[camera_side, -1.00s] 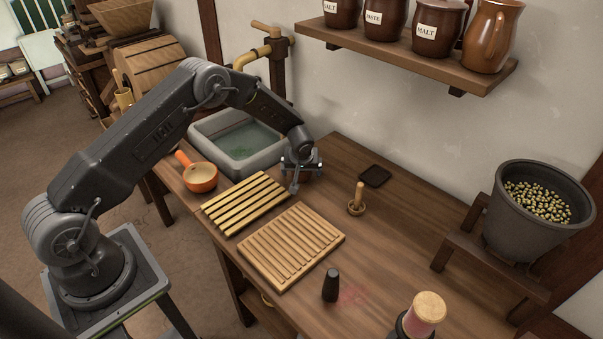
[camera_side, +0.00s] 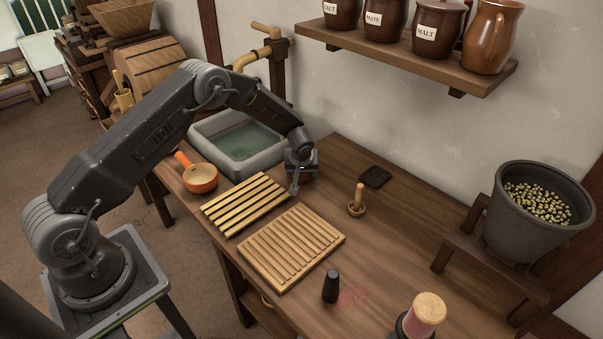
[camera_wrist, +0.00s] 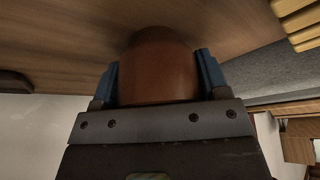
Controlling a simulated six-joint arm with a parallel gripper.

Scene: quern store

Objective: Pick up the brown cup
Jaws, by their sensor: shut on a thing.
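The brown cup (camera_wrist: 158,65) shows in the wrist view as a smooth reddish-brown body between two blue-grey fingers. My gripper (camera_wrist: 158,78) is shut on it, with one finger at each side. The cup appears to be at the wooden table; I cannot tell whether it touches the top. There the cup is hidden behind the gripper and wrist.
The stone basin (camera_side: 205,148) of water is behind and left of my gripper. A slatted rack (camera_side: 245,204), a ridged board (camera_side: 292,247) and an orange pan (camera_side: 201,178) are near.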

